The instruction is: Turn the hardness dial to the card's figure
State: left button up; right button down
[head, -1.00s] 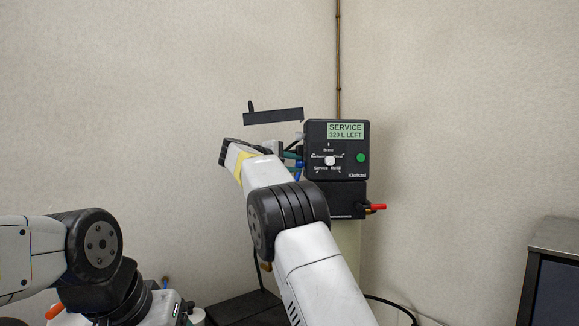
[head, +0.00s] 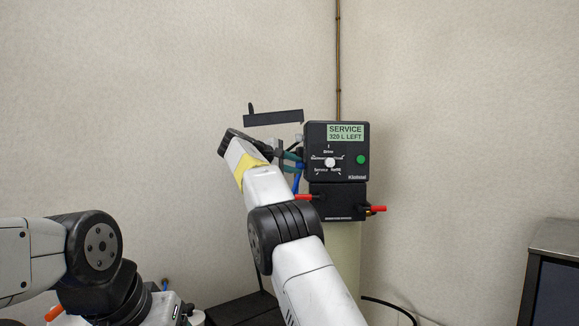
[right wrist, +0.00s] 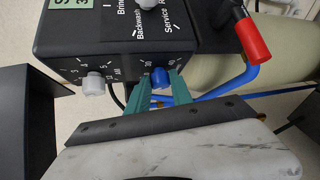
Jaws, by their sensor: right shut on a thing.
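My right gripper (right wrist: 158,90), with teal fingers, is shut on the blue dial, one finger on each side. In the head view the right gripper (head: 292,160) is at the control head's left side, and the dial is hidden there. The dial's exact setting cannot be read. No card is visible. My left arm is low at left; its fingers do not show.
A white knob (right wrist: 93,84) with its own figures sits beside the blue dial. A red-tipped lever (right wrist: 250,40) and a blue tube (right wrist: 215,85) are close by. A dark bar (head: 272,117) is left of the control head. A dark-fronted cabinet (head: 556,280) stands at right.

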jog(key=c, duration=1.1)
grip_release()
jog(key=shift+c, duration=0.2)
jog(key=shift+s, duration=0.1)
jog(key=v, duration=0.7)
jog(key=shift+s+a, duration=0.15)
jog(key=shift+a, duration=0.15)
